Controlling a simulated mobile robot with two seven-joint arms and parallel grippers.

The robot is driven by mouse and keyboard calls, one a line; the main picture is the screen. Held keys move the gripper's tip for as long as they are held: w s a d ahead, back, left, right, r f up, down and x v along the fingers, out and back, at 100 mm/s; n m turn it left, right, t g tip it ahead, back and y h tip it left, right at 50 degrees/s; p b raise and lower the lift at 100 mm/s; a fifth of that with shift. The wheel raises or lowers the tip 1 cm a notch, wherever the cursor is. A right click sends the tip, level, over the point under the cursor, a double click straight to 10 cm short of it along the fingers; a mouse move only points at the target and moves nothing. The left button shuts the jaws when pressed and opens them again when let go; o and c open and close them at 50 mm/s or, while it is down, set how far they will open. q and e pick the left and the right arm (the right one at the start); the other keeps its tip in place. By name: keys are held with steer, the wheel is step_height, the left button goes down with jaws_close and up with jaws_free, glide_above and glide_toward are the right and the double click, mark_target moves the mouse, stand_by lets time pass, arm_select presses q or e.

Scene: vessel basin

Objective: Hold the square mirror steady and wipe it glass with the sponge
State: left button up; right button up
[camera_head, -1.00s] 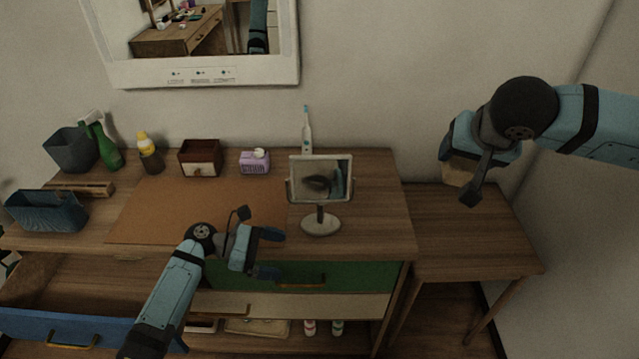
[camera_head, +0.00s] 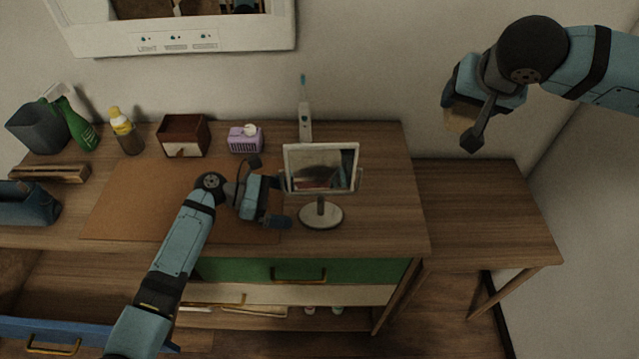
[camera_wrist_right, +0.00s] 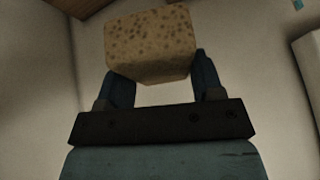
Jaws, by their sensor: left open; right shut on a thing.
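The square mirror (camera_head: 320,168) stands upright on its round base (camera_head: 321,215) near the right end of the dresser top. My left gripper (camera_head: 268,193) is open just left of the mirror, with its fingers pointing towards the stand and apart from it as far as I can tell. My right gripper is raised over the side table at the right and is shut on the tan, speckled sponge (camera_wrist_right: 152,45). The sponge shows only partly behind the fingers in the head view (camera_head: 461,119). It is well away from the mirror.
An electric toothbrush (camera_head: 305,122) stands behind the mirror. A brown mat (camera_head: 135,205) lies under my left arm. The side table (camera_head: 480,205) is bare.

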mark_target(316, 213)
arm_select(q)
steer(key=x, duration=0.1)
steer(key=b+x, duration=0.1)
steer(key=x, duration=0.1)
steer(key=shift+a+f+b, duration=0.1)
steer(key=shift+f+b, duration=0.2)
arm_select(e)
step_height(316, 213, down, 2)
steer(key=shift+w+f, duration=0.1)
steer(key=shift+f, duration=0.15)
arm_select(q)
steer(key=x, duration=0.2)
steer(key=p+x, duration=0.1)
steer(key=shift+w+r, duration=0.1)
steer(key=shift+r, duration=0.2)
arm_select(e)
steer(key=shift+w+r, duration=0.1)
steer(key=shift+r, duration=0.35)
arm_select(q)
steer(key=shift+d+f, duration=0.2)
steer(key=shift+d, duration=0.5)
arm_select(e)
steer(key=shift+r, duration=0.15)
arm_select(q)
steer(key=shift+d+f, duration=0.15)
steer(key=shift+d, duration=0.05)
